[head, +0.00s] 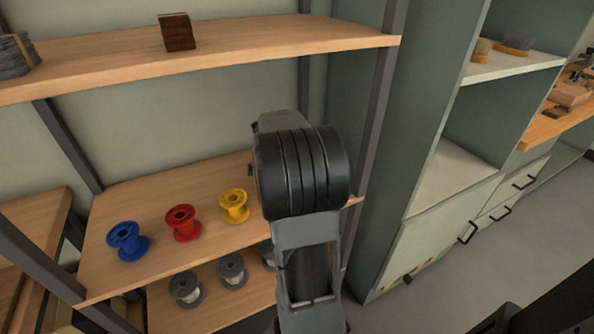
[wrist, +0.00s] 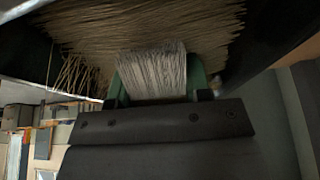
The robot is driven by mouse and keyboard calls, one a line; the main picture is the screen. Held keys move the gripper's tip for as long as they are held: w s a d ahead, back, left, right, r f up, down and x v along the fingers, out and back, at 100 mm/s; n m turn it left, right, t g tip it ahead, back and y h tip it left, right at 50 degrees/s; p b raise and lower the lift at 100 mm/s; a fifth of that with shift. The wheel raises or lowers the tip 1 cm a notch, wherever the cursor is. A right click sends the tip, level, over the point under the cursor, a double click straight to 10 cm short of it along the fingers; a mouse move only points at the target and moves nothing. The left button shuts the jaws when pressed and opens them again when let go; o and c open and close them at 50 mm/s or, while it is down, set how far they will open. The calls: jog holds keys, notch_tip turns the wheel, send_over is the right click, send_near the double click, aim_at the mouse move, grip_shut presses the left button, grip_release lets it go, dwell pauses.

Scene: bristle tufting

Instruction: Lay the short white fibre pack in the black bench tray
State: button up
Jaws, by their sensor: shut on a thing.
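In the wrist view my gripper (wrist: 158,92) is shut on the short white fibre pack (wrist: 152,68), a pale block of bristles between two green fingers. Its fibre ends point away from my palm. A broad mass of longer tan fibres (wrist: 85,30) lies close behind it; I cannot tell whether they touch. In the head view my arm stands before the shelves and hides my gripper and the pack. I cannot make out the black bench tray in either view.
Blue (head: 128,241), red (head: 183,223) and yellow (head: 234,206) spools stand on the middle shelf (head: 150,262). Grey spools (head: 232,270) stand below. A brown block (head: 177,32) sits on the top shelf. A cabinet (head: 430,235) and a cluttered wooden worktop (head: 545,128) are at right, beside open floor.

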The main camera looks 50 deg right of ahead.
jog(key=shift+f, duration=0.3)
jog(key=shift+f, duration=0.2)
jog(key=o, duration=1)
jog(key=shift+r, duration=0.15)
jog(key=p+v, duration=0.3)
jog(key=v, duration=1)
jog(key=s+a+f+n+t+y, duration=0.1)
jog(key=s+a+f+n, duration=0.1)
jog(key=a+n, duration=0.5)
jog(key=s+a+f+n+t+y, duration=0.1)
jog(key=s+a+f+n+t, duration=0.1)
jog(key=a+n, duration=0.6)
jog(key=s+a+f+n+t+y, duration=0.1)
jog(key=s+a+f+n, duration=0.2)
jog(key=a+n, duration=0.5)
jog(key=shift+s+a+f+t+y, duration=0.3)
jog(key=shift+a+f+t+y, duration=0.15)
jog(key=shift+a, duration=0.75)
